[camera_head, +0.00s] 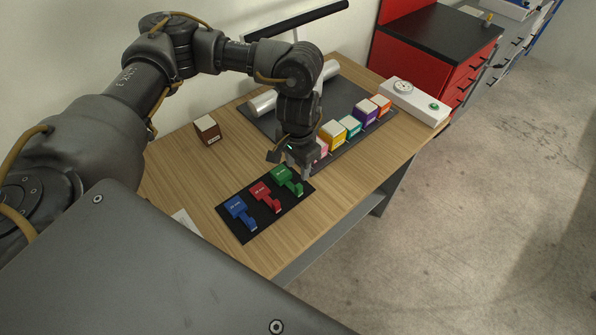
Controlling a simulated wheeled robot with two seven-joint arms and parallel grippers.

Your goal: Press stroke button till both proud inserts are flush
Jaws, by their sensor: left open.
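The white control box (415,102) stands at the right end of the wooden table, with a round gauge (403,87) and a small green button (434,105) on top. A row of coloured blocks runs along the dark plate: yellow (332,132), teal (350,125), purple (366,111) and orange (383,104), with a pink one (321,150) partly hidden by my gripper. I cannot tell which inserts stand proud. My left gripper (296,168) is open, pointing down between the green piece and the pink block, well away from the button. My right gripper is not in view.
A black mat (245,236) holds blue (240,209), red (265,195) and green (287,179) hooked pieces. A brown block (207,130) stands at the back left. The table's front strip is clear.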

